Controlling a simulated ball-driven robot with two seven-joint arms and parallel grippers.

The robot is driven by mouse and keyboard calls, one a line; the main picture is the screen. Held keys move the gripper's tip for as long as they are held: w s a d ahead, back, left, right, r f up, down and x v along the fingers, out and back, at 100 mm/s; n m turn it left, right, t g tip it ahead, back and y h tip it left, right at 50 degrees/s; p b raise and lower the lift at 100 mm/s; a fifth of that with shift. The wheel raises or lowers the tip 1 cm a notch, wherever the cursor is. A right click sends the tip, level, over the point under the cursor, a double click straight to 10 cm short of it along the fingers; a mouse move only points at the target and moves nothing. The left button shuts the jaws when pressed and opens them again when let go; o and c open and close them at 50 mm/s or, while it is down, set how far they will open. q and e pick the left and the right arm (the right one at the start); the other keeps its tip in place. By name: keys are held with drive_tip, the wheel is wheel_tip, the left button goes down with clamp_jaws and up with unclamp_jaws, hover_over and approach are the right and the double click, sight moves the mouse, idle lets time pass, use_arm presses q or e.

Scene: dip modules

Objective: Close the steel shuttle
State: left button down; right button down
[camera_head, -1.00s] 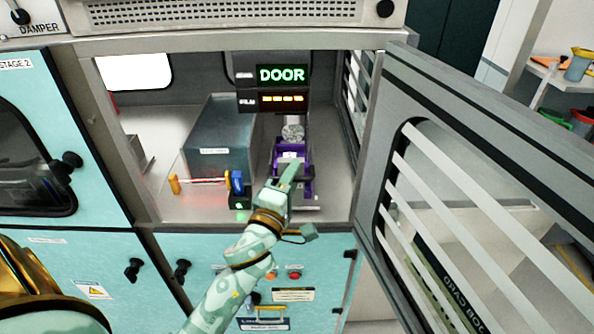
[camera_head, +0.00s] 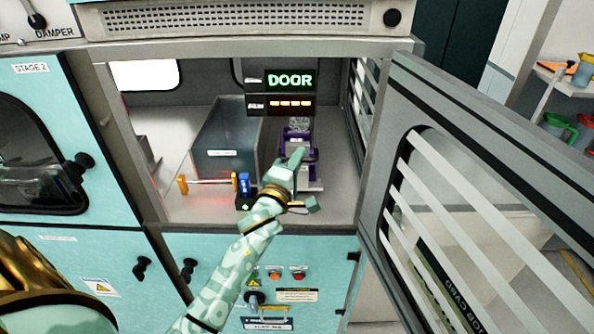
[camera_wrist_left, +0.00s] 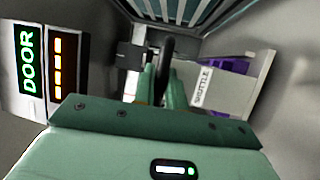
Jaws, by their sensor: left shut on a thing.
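The steel shuttle (camera_head: 313,171), with purple parts and a pale body, sits on the chamber floor under the DOOR display. In the left wrist view its white plate (camera_wrist_left: 235,92) carries the label SHUTTLE, with purple parts behind it. My left gripper (camera_head: 297,157) reaches in from the front and is shut at the shuttle. In the left wrist view its green fingers (camera_wrist_left: 163,82) are closed around a dark upright bar, seemingly the shuttle's handle. The gripper hides part of the shuttle in the head view. My right gripper is not in view.
A grey box (camera_head: 226,142) stands left of the shuttle. A blue block (camera_head: 243,183) and an orange-ended bar (camera_head: 183,185) are at the front. The slatted door (camera_head: 470,190) hangs open on the right. The display (camera_head: 289,81) reads DOOR.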

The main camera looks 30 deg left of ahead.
use_arm(q)
drive_tip(key=w+a, duration=0.2)
drive_tip(key=w, duration=0.1)
drive_tip(key=w+a, duration=0.1)
drive_tip(key=shift+w, duration=0.25)
drive_tip(key=shift+d+r, duration=0.1)
drive_tip(key=shift+r, duration=0.05)
drive_tip(key=c, duration=1.9)
unclamp_jaws()
drive_tip(key=o, duration=0.4)
drive_tip(key=shift+w, duration=0.1)
drive_tip(key=shift+o, duration=0.2)
drive_tip(key=shift+f, duration=0.2)
approach(297, 147)
drive_tip(key=v, duration=0.3)
drive_tip(key=f+v, duration=0.1)
drive_tip(key=v, duration=0.1)
drive_tip(key=shift+a, duration=0.35)
